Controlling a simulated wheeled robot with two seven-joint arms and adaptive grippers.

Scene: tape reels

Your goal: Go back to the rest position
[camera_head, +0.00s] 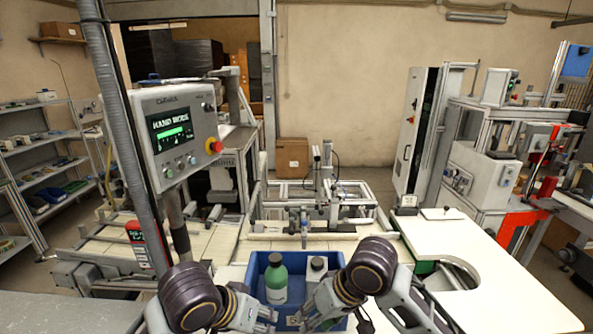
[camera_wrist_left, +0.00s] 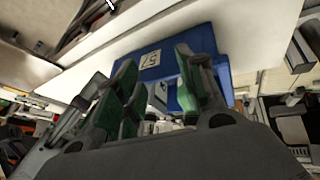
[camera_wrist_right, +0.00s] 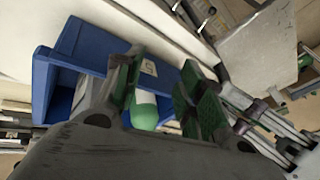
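A blue bin (camera_head: 257,262) stands at the front centre of the table. My left gripper (camera_head: 268,318) and my right gripper (camera_head: 300,316) are close together at the bin's near side. In the left wrist view, my left gripper's green-padded fingers (camera_wrist_left: 158,80) are apart and empty, with the bin's number label beyond them. In the right wrist view, my right gripper's fingers (camera_wrist_right: 160,80) are apart; the green bottle (camera_wrist_right: 144,110) shows beyond the gap, seemingly not gripped.
A control screen (camera_head: 175,135) on a post stands at the left. A white tabletop (camera_head: 480,265) with a curved cutout is at the right. A frame fixture (camera_head: 325,205) stands behind the bin. Shelves (camera_head: 40,160) line the far left.

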